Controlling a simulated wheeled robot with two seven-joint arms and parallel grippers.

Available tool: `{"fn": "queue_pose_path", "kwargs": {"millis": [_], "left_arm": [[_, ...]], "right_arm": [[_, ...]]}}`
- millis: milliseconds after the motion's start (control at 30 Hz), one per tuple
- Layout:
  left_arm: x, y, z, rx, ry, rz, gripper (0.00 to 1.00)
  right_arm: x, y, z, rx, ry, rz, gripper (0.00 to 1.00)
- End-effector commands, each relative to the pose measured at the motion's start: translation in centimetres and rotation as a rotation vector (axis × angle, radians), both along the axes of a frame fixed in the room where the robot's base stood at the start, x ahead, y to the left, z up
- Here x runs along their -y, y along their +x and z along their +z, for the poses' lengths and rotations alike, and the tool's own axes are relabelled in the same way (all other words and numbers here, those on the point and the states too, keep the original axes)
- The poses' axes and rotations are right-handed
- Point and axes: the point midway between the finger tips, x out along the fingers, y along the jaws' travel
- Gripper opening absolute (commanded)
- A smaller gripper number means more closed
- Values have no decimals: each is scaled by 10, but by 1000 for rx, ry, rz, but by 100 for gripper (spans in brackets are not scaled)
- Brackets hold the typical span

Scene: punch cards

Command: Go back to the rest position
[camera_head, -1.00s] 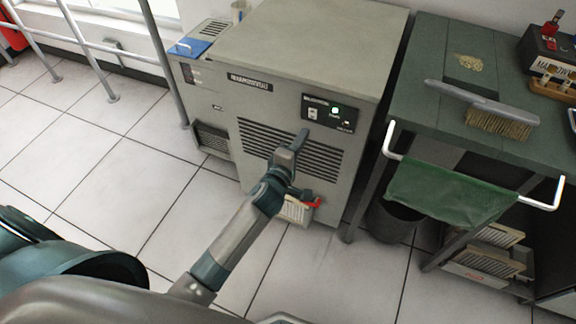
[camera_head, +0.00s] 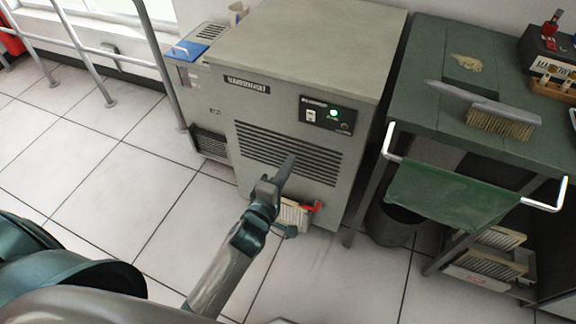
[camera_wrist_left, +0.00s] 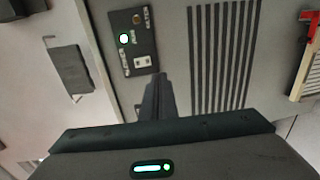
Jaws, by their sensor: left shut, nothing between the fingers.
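My left gripper (camera_head: 287,168) is in front of the grey cabinet's louvred vent in the head view, with its fingers together and nothing held. In the left wrist view its closed fingers (camera_wrist_left: 157,98) point toward the cabinet front, near the control panel (camera_wrist_left: 132,42). The grey cabinet (camera_head: 310,40) has a dark panel (camera_head: 327,116) with a lit green-white lamp above the vent. I cannot tell the exact gap between the fingers and the cabinet. My right gripper is not in view.
A dark green workbench (camera_head: 430,60) stands at right with a brush (camera_head: 500,122) on it and a green cloth (camera_head: 450,205) on its rail. A bin (camera_head: 390,222) stands below. Metal railings (camera_head: 85,50) are at left. Tiled floor (camera_head: 130,180) at left is clear.

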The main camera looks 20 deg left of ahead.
Motion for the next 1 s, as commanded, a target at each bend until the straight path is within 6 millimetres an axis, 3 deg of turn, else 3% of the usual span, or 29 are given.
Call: {"fn": "queue_pose_path", "kwargs": {"millis": [567,767,1000], "left_arm": [[0,-1,-7,-13,22,-3,0],[2,-10,-49,-93,163,-32,0],[5,-43,-145,-271,493,-147,0]], "right_arm": [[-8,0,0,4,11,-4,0],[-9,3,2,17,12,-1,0],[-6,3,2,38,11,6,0]]}}
